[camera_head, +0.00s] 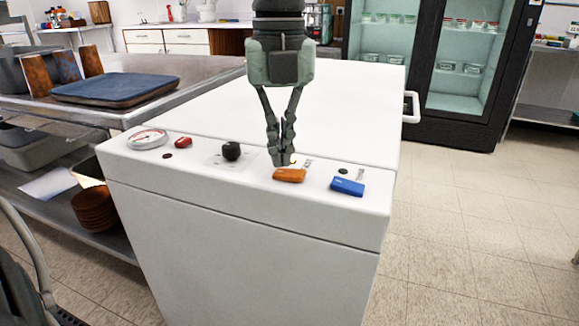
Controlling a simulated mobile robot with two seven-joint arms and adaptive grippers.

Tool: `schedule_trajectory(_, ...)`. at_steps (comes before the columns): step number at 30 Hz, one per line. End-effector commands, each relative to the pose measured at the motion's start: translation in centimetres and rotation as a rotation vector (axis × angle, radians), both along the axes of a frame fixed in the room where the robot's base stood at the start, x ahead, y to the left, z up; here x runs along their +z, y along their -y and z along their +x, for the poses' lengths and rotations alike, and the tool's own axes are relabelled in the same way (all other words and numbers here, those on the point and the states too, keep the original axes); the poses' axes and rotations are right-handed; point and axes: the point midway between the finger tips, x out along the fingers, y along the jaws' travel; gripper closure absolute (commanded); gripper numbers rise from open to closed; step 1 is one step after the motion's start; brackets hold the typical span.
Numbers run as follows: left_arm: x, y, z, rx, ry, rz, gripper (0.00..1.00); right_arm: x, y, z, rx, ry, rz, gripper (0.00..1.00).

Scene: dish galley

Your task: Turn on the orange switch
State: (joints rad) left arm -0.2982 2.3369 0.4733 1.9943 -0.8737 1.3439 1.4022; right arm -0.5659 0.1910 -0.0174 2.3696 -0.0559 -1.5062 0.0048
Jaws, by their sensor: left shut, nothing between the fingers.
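The orange switch (289,175) is a small lever handle on the sloped front strip of a white machine (240,228), right of the middle. A small metal piece shows at its upper right. My left gripper (281,163) points down just above and behind the orange switch, its fingers together and empty. The fingertips overlap the switch's back edge in the picture, and I cannot tell whether they touch it. My right gripper is not in view.
A blue switch (347,186) sits close to the right. A black knob (231,151), a red switch (183,142) and a round gauge (148,139) are to the left. The white top is clear. A steel counter with a blue tray (115,88) stands at left.

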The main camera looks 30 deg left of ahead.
Motion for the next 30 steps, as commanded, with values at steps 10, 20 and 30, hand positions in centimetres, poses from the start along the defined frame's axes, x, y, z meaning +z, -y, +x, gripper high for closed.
schedule_trajectory(10, 3.2, 0.0, 0.0, 0.000, 0.001, 0.002, 1.00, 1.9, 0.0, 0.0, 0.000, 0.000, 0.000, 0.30)
schedule_trajectory(20, 5.6, 0.0, 0.0, 0.002, 0.001, 0.001, 1.00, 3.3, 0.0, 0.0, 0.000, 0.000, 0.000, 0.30)
schedule_trajectory(30, 5.6, 0.0, 0.0, 0.001, 0.000, 0.000, 1.00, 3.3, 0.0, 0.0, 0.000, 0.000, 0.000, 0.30)
